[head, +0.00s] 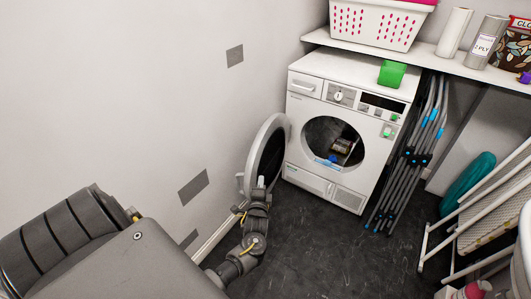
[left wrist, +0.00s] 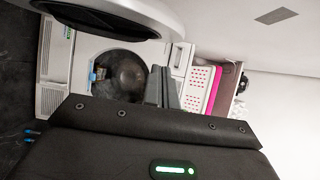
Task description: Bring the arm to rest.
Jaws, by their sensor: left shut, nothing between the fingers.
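My left gripper (head: 261,182) is just in front of the lower part of the open round dryer door (head: 276,132), in the head view. Whether it touches the door cannot be told. In the left wrist view its fingers (left wrist: 165,84) are together, with nothing between them. The white dryer (head: 318,180) stands against the back wall, its door swung out to the left. Something brownish and pale (head: 342,146) shows inside the drum, too small to name. In the left wrist view the door (left wrist: 115,15) is close at the top. My right gripper is not in view.
A green object (head: 392,73) sits on the dryer. The shelf (head: 345,43) above carries a white basket (head: 375,28) and rolls. Folded grey poles (head: 405,165) lean right of the dryer, and a white rack (head: 480,215) stands further right. The dark floor (head: 325,250) is clear in the middle.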

